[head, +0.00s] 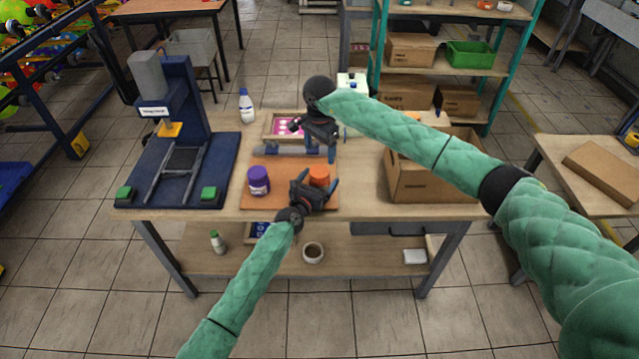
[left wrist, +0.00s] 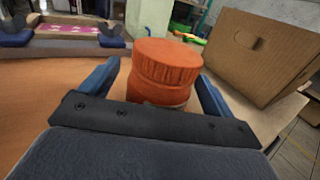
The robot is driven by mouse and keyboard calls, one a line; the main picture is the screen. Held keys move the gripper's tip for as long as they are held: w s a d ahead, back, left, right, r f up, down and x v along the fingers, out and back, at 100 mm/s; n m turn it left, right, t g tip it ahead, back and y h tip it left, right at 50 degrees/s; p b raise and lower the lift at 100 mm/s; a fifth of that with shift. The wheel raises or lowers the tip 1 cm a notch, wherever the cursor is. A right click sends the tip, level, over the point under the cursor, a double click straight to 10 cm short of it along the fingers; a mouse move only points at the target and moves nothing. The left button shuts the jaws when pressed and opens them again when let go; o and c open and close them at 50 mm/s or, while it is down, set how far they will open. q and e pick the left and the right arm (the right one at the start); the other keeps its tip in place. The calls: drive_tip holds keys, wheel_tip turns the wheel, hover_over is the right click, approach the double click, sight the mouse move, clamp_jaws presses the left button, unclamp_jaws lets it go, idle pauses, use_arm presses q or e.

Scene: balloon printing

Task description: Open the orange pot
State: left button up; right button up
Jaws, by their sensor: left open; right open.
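The orange pot (head: 319,174) stands upright on the brown board (head: 262,203) on the workbench. In the left wrist view the orange pot (left wrist: 167,72) shows its ribbed lid on top and sits between the two blue fingers. My left gripper (head: 312,186) is open around the pot; I cannot tell whether the fingers touch it. My right gripper (head: 298,154) is open above the back of the board, away from the pot's lid.
A purple pot (head: 258,181) stands left of the orange pot. A blue press (head: 177,145) fills the bench's left side. A cardboard box (head: 432,180) stands on the right. A pink-lined tray (head: 286,126) and a white bottle (head: 246,106) are behind.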

use_arm(q)
drive_tip(key=shift+x, duration=1.2)
